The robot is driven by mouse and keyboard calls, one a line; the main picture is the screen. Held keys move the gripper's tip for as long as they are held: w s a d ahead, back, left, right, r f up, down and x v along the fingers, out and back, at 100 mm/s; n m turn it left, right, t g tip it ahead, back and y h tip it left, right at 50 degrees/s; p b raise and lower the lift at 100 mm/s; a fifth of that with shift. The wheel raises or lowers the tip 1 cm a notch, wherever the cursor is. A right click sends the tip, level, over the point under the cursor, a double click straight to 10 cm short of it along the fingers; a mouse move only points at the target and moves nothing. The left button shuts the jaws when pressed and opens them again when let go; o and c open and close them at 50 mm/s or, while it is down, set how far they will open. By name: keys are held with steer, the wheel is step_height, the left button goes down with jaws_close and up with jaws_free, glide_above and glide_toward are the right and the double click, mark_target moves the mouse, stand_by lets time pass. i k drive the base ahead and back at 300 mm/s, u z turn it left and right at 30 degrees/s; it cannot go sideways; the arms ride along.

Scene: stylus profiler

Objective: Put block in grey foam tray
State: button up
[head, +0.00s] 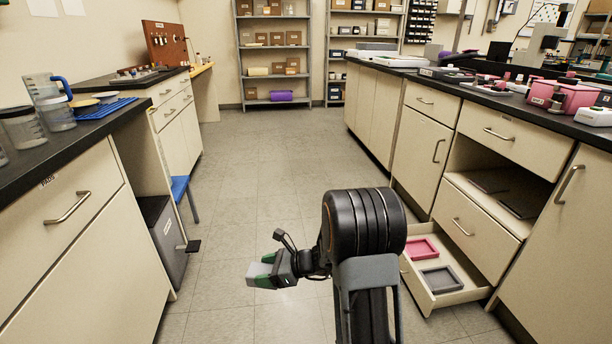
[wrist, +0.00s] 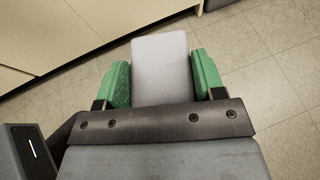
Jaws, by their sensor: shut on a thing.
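My gripper (head: 265,272) is shut on a light grey block (wrist: 161,68), which sits between the two green finger pads in the wrist view. In the head view the block (head: 257,271) is held above the floor, left of the open drawer. The grey foam tray (head: 442,279) lies in the low open drawer at the right, in front of a pink foam tray (head: 424,249). The grey tray looks empty. My gripper is well to the left of it.
The open drawer (head: 447,297) juts out under the right bench (head: 505,165). The left bench (head: 72,134) has a grey bin (head: 167,243) and a blue chair (head: 181,190) beside it. The aisle floor (head: 262,160) ahead is clear.

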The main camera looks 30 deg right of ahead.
mark_target(439, 280)
steer(key=z, duration=0.2)
steer(key=i, duration=2)
steer(key=z, duration=1)
steer(key=i, duration=1.25)
steer(key=z, duration=1.8)
steer(key=i, duration=0.65)
steer(key=z, duration=0.45)
